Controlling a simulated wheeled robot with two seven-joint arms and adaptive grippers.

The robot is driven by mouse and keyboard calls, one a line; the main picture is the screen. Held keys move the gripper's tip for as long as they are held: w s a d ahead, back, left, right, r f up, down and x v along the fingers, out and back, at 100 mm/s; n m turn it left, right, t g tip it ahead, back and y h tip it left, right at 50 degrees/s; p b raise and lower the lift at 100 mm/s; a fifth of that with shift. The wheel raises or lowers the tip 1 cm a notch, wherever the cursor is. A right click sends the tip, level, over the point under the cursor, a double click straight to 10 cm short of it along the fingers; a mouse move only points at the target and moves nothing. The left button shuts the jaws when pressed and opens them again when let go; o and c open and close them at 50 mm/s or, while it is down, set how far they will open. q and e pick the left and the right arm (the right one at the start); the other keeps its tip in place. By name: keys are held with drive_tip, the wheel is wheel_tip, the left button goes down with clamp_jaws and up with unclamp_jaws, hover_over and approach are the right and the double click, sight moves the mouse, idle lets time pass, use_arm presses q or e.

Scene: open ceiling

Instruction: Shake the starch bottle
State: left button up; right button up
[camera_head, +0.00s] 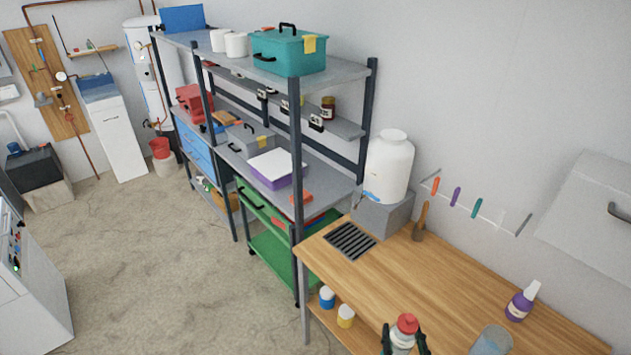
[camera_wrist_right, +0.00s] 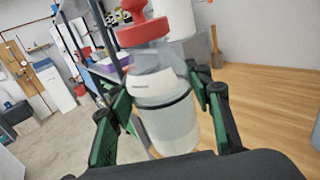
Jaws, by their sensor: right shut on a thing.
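The starch bottle (camera_wrist_right: 163,95) has a red cap, a clear body and a white label with small unreadable print. In the right wrist view it stands tilted between the green and black fingers of my right gripper (camera_wrist_right: 165,110), which is shut on it. In the head view the bottle's red cap (camera_head: 407,324) shows at the bottom edge, with the fingertips of my right gripper (camera_head: 404,340) on both sides of it. The lower part of the bottle is cut off there. My left gripper is not in view.
A wooden workbench (camera_head: 450,278) fills the lower right. A metal shelf (camera_head: 345,70) is further left; the floor is clear.

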sight(398, 347)
wheel_tip(398, 347, down, 5)
drive_tip(key=shift+d+f, duration=0.15)
drive_tip(key=shift+a+f, duration=0.2)
drive_tip(key=shift+a, duration=0.05)
wheel_tip(398, 347, up, 6)
drive_tip(key=shift+r, duration=0.1)
drive_tip(key=shift+d+f, duration=0.15)
drive_tip(key=shift+f, duration=0.1)
wheel_tip(398, 347, down, 6)
drive_tip(key=shift+r, duration=0.1)
idle(0.4)
